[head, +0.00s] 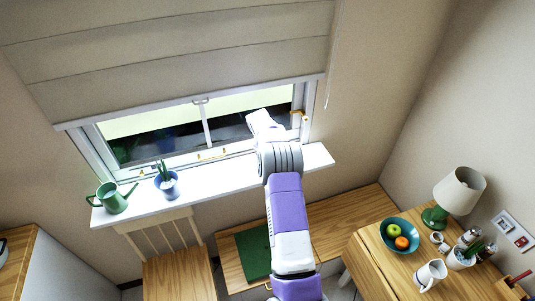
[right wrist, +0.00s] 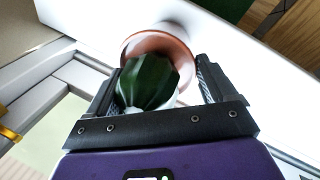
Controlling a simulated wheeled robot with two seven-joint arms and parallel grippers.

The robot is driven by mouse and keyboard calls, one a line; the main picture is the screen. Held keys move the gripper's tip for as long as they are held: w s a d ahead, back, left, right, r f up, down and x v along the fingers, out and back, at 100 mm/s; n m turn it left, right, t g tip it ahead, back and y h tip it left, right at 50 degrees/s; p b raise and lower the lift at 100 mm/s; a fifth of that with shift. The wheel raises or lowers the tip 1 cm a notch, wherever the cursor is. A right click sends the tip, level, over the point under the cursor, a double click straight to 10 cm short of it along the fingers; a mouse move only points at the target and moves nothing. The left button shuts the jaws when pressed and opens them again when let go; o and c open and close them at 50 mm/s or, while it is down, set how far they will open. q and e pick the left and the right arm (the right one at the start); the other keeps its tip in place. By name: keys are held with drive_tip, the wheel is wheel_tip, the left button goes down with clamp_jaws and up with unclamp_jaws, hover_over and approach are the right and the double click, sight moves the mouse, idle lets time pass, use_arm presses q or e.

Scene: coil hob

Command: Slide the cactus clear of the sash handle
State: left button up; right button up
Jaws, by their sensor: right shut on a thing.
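The cactus (right wrist: 148,84) is dark green and ribbed, in a terracotta pot (right wrist: 160,42) on the white sill, seen in the right wrist view. My right gripper (right wrist: 155,76) is shut on it, with one black finger on each side. In the head view my right arm reaches over the right part of the sill and hides the cactus and the fingertips. A brass handle (head: 212,155) lies on the window's lower rail, left of my arm. A brass piece (right wrist: 9,133) shows at the left edge of the wrist view, apart from the pot. My left gripper is out of view.
On the sill's left part (head: 140,195) stand a green watering can (head: 112,198) and a blue pot with a plant (head: 167,185). Another brass fitting (head: 300,114) is on the right window frame. A lamp (head: 458,192) and fruit bowl (head: 399,236) stand on the right table.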

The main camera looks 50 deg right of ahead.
drive_tip(key=shift+f, duration=0.1)
drive_tip(key=o, duration=1)
drive_tip(key=shift+o, duration=1.1)
drive_tip(key=shift+d, duration=0.1)
drive_tip(key=p+v, duration=0.4)
drive_tip(key=v, duration=0.4)
drive_tip(key=shift+f, duration=0.1)
